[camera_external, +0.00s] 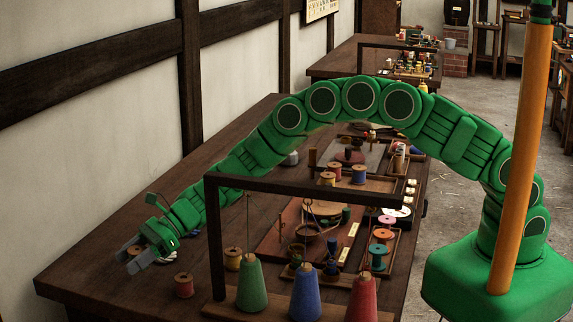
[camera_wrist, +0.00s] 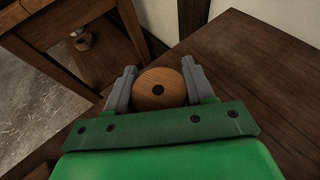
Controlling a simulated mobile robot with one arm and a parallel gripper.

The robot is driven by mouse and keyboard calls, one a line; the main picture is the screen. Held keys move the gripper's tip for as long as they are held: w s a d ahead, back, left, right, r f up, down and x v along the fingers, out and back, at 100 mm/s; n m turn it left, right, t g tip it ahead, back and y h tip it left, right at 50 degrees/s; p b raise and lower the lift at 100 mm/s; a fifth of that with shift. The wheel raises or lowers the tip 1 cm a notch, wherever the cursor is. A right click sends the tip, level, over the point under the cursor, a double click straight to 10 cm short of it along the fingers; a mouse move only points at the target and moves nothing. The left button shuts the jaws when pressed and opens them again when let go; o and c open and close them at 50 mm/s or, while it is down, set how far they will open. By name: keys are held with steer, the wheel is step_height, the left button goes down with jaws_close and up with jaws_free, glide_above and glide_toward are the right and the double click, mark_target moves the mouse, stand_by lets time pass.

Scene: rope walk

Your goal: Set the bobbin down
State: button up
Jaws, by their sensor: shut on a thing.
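In the wrist view, the bobbin (camera_wrist: 159,88) shows its round wooden end with a dark centre hole. My gripper (camera_wrist: 158,70) is shut on it, with one grey finger on each side. In the external view, my gripper (camera_external: 131,257) is over the left end of the dark wooden workbench (camera_external: 85,262). The held bobbin is not clearly visible there. Whether its lower end touches the bench or is above it, I cannot tell. The bench also shows in the wrist view (camera_wrist: 255,75).
A dark wooden frame (camera_external: 290,186) rises over green, blue and red cones. The bench's left end near the wall looks mostly clear.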

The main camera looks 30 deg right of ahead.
steer(key=shift+a+f, duration=0.1)
steer(key=shift+f, duration=0.05)
steer(key=shift+w+a+f, duration=0.1)
steer(key=shift+a+f, duration=0.05)
steer(key=shift+f, duration=1.45)
steer(key=shift+f, duration=0.15)
steer(key=o, duration=1)
steer(key=shift+o, duration=0.2)
steer(key=shift+v, duration=6.15)
